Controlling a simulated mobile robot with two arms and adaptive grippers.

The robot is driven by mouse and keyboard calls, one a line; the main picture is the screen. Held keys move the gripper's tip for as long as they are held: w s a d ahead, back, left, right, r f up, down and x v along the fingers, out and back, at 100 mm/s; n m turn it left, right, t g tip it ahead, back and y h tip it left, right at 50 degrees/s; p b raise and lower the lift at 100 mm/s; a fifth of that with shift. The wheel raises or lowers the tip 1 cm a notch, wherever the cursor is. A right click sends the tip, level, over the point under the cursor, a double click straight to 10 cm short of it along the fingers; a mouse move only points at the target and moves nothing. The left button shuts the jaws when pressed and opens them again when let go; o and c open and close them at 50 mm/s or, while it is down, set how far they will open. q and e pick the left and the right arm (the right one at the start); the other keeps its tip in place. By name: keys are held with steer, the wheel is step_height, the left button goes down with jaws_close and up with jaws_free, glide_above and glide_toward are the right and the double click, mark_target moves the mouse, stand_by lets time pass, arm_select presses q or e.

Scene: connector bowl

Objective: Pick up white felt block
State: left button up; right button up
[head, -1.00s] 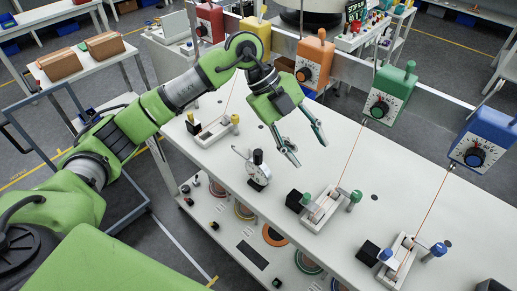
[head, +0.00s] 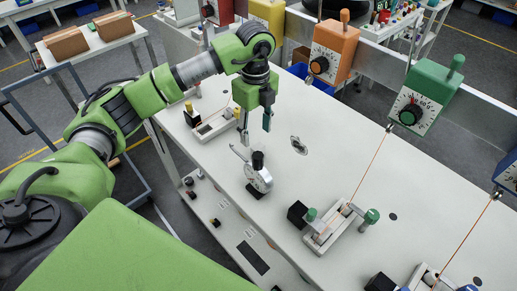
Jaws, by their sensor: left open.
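I cannot pick out a white felt block for certain. My left gripper (head: 256,130) points straight down above the white table (head: 340,160), fingers apart, with nothing seen between them. It is just behind a small dial gauge on a stand (head: 259,178) and right of a pale fixture with a yellow knob (head: 219,123). A small metallic piece (head: 298,144) lies on the table to its right. Another pale fixture with green knobs (head: 333,226) stands at the front right. My right gripper is not in view.
Orange (head: 333,50) and green (head: 424,97) dial boxes hang on a rail along the back; cords run from the green and blue ones down to fixtures. A black block (head: 297,213) sits beside the green-knobbed fixture. The tabletop between the metallic piece and the rail is clear.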

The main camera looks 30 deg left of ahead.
mark_target(258, 146)
arm_select(q)
steer(key=shift+s+d+f+p, duration=0.15)
steer(key=shift+f+p, duration=0.25)
steer(key=shift+f, duration=0.1)
steer(key=shift+s+d+f+p, duration=0.1)
steer(key=shift+d+f+p, duration=0.05)
steer(key=shift+f+p, duration=0.25)
step_height(258, 146, down, 4)
steer(key=shift+d+r+p, duration=0.15)
steer(key=shift+r+p, duration=0.1)
steer(key=shift+p, duration=0.25)
steer(key=shift+f, duration=0.15)
steer(key=c, duration=1)
steer(key=shift+o, duration=0.2)
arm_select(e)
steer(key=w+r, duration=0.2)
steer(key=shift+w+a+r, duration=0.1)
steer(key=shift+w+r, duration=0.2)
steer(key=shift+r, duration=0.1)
